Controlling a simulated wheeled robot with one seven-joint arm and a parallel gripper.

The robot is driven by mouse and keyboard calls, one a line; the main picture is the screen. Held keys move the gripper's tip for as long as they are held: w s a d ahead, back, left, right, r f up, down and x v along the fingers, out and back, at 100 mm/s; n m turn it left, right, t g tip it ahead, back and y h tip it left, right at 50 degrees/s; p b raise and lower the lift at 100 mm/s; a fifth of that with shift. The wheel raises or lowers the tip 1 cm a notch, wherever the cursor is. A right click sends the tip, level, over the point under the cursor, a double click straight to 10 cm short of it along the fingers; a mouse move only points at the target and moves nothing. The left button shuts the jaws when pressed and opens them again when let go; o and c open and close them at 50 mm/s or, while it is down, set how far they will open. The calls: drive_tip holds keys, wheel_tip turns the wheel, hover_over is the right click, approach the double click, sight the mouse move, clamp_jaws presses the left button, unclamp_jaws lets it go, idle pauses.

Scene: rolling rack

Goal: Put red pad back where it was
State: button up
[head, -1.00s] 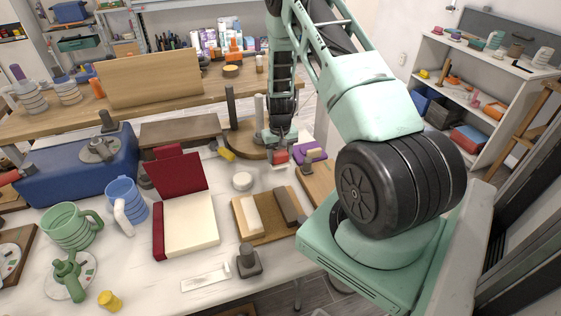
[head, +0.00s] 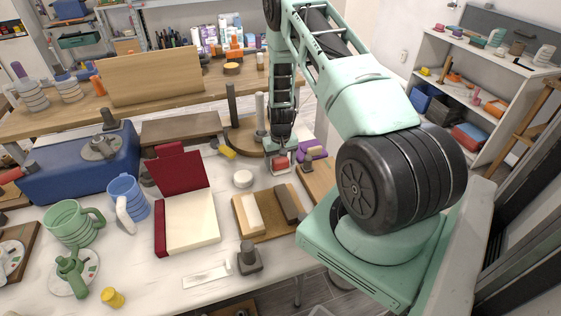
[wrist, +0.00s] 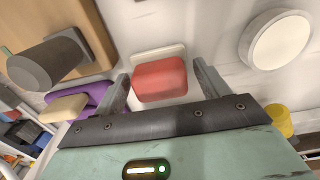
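The red pad (wrist: 160,79) lies between the two spread fingers of my gripper (wrist: 160,72) in the wrist view, with a narrow gap showing on each side. A pale, flat piece (wrist: 157,54) shows along its far side. In the head view, the red pad (head: 281,163) is at the tabletop, right of the white round disc, with my gripper (head: 279,160) just over it. The fingers partly hide it there.
The white disc (head: 242,178) is left of the pad. A purple block (head: 312,150) and a wooden board (head: 318,180) are to the right. A tray with two blocks (head: 262,229) is in front. A dark post (wrist: 45,65) on a board stands close to my gripper.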

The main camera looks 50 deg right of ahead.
sight(280, 159)
wheel_tip(280, 159, up, 12)
drive_tip(key=b, duration=0.3)
drive_tip(key=s+a+r+n+y, duration=0.1)
drive_tip(key=a+r+n, duration=0.35)
drive_tip(key=a, duration=1.05)
drive_tip(key=a+r+n, duration=0.2)
drive_tip(key=a+r, duration=0.6)
drive_tip(key=a, duration=0.7)
drive_tip(key=s+a+r+n, duration=0.3)
drive_tip(key=s+a, duration=0.4)
drive_tip(key=s, duration=0.4)
drive_tip(key=s+a+r+n, duration=0.3)
drive_tip(key=s+a, duration=0.4)
drive_tip(key=s, duration=0.4)
drive_tip(key=shift+n, duration=0.85)
